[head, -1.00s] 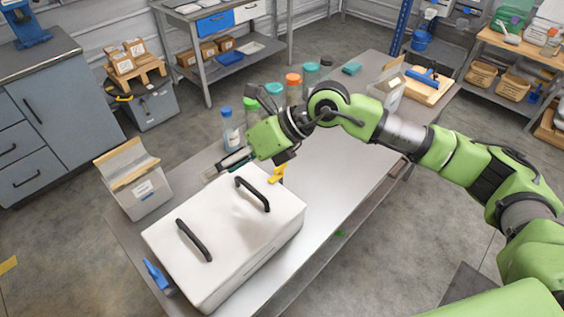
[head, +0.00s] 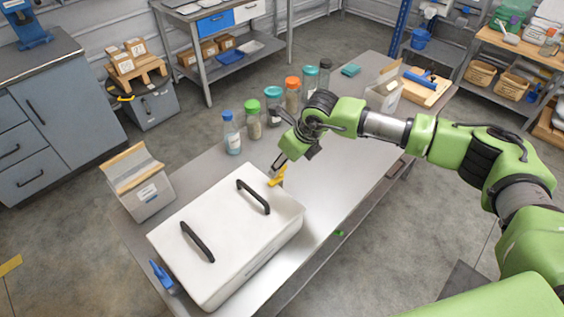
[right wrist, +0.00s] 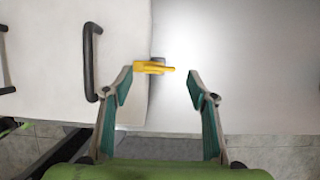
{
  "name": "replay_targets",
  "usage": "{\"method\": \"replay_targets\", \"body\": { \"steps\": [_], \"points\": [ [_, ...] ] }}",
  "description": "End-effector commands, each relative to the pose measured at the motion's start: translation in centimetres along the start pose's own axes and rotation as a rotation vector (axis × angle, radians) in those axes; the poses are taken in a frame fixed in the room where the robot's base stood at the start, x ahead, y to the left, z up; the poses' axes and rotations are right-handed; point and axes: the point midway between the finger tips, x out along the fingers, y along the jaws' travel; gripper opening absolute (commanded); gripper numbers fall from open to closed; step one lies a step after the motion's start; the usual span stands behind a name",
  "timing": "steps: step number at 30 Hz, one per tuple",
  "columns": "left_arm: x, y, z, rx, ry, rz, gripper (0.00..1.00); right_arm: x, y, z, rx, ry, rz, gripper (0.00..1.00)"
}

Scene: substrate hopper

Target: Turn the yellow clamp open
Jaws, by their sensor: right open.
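The yellow clamp (head: 277,177) sits at the right end of the white lidded hopper box (head: 215,234), beside its lid. In the right wrist view the yellow clamp (right wrist: 153,68) lies across the picture at the box's edge, ahead of the fingertips. My right gripper (head: 277,165) is close to the clamp in the head view. In the right wrist view my right gripper (right wrist: 160,78) is open, with its fingers spread and nothing between them. Whether a finger touches the clamp cannot be told. My left gripper is not in view.
The lid has two black handles (head: 253,196). A blue clamp (head: 161,274) is at the box's left end. Several capped jars (head: 274,106) stand behind on the table. A grey carton (head: 140,183) stands at the left. The tabletop (head: 345,160) right of the box is mostly clear.

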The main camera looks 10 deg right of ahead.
Motion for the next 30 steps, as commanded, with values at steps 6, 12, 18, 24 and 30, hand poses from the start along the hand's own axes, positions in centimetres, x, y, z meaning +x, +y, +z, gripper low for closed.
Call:
{"method": "replay_targets", "body": {
  "steps": [6, 12, 18, 24, 30],
  "points": [
    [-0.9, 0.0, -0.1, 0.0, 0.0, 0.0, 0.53, 2.6, 0.1, 0.0, 0.0, 0.001, 0.001, 0.53],
    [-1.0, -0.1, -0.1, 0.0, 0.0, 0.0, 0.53, 3.3, 0.0, 0.0, -0.001, -0.001, 0.0, 0.53],
    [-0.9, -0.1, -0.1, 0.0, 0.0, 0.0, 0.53, 3.4, 0.0, 0.0, -0.001, -0.001, 0.0, 0.53],
    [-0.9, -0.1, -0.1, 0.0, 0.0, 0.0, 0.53, 3.3, 0.0, 0.0, -0.001, -0.001, 0.0, 0.14],
    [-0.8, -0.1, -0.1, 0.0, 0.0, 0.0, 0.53, 3.4, 0.0, 0.0, -0.006, -0.001, 0.002, 0.14]
  ]
}}
